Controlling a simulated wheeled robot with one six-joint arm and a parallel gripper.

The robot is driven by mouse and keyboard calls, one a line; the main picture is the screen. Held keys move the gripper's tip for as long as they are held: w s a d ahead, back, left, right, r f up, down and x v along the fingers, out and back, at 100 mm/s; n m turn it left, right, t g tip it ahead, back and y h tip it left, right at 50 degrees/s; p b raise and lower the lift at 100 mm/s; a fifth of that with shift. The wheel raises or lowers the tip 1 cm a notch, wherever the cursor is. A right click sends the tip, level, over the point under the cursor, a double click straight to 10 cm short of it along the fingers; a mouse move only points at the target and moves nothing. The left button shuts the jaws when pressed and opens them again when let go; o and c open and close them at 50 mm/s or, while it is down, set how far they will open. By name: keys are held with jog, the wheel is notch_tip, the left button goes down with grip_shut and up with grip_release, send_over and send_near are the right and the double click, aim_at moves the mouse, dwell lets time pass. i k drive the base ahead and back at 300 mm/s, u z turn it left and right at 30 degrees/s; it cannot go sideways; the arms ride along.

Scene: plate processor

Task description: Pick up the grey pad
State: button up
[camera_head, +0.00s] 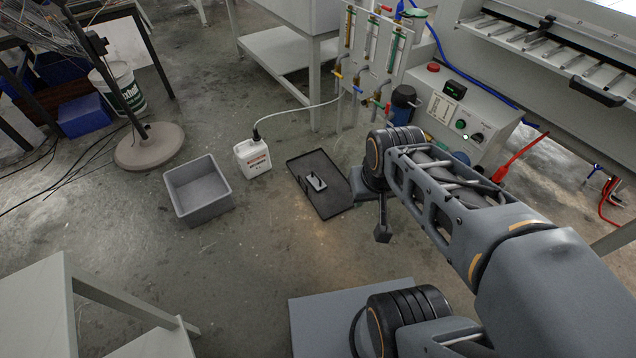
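A small pale grey block with dark parts (316,182) lies in a shallow black tray (333,205) on the floor. It looks like the grey pad, but it is too small to be sure. My gripper (382,232) hangs at the end of my arm, to the right of the tray and nearer to me, apart from the block. One dark finger points down; the other is hidden or cannot be made out. I see nothing held, and I cannot tell how far the fingers are apart.
A grey open bin (197,190) and a white jug (252,158) with a hose stand left of the tray. A control box (465,115) and tubing panel (375,50) stand behind it. A round stand base (150,146) is at far left. The floor before the tray is clear.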

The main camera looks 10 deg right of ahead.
aim_at(313, 179)
jog(key=z, duration=0.1)
jog(key=i, duration=1.5)
jog(key=u, duration=0.55)
